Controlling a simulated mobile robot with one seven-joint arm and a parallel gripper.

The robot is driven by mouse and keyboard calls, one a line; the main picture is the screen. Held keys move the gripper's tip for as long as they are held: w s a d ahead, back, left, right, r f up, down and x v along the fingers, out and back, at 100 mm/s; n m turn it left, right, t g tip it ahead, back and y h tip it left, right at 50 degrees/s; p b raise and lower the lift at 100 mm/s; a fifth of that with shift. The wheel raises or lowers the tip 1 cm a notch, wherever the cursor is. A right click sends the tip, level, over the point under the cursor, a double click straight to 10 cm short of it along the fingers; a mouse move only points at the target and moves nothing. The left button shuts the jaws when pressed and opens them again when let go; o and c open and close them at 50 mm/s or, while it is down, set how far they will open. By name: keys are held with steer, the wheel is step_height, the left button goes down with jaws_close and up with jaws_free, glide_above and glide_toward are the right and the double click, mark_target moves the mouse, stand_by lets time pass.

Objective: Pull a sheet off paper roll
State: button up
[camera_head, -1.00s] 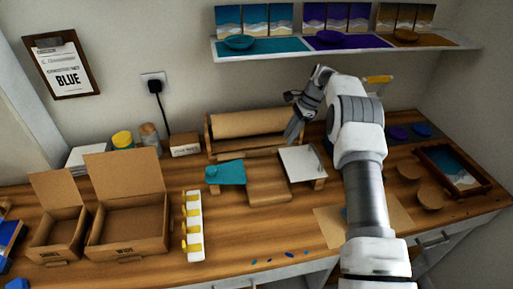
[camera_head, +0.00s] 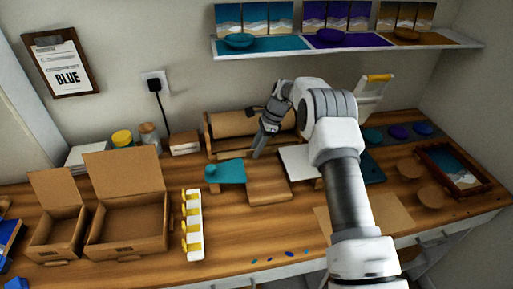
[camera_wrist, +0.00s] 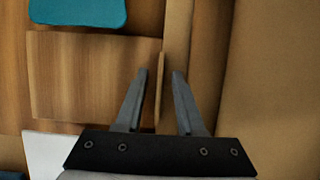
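The brown paper roll (camera_head: 230,124) lies in its holder at the back of the bench, against the wall. In the wrist view, its brown surface (camera_wrist: 275,75) fills the right side. My gripper (camera_head: 258,154) points down at the front of the roll, and part of the roll is hidden behind my arm. In the wrist view, my gripper (camera_wrist: 161,72) has its two fingers apart. A thin brown edge (camera_wrist: 160,95) lies between them, with a gap on each side; I cannot tell whether it is the paper's loose end or part of the holder.
A wooden board (camera_head: 268,185) lies in front of the roll, between a teal piece (camera_head: 228,171) and a white-topped stand (camera_head: 298,162). Two open cardboard boxes (camera_head: 128,210) stand left. A shelf (camera_head: 345,48) hangs above. The bench front is mostly clear.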

jaws_close()
stand_by(1.4)
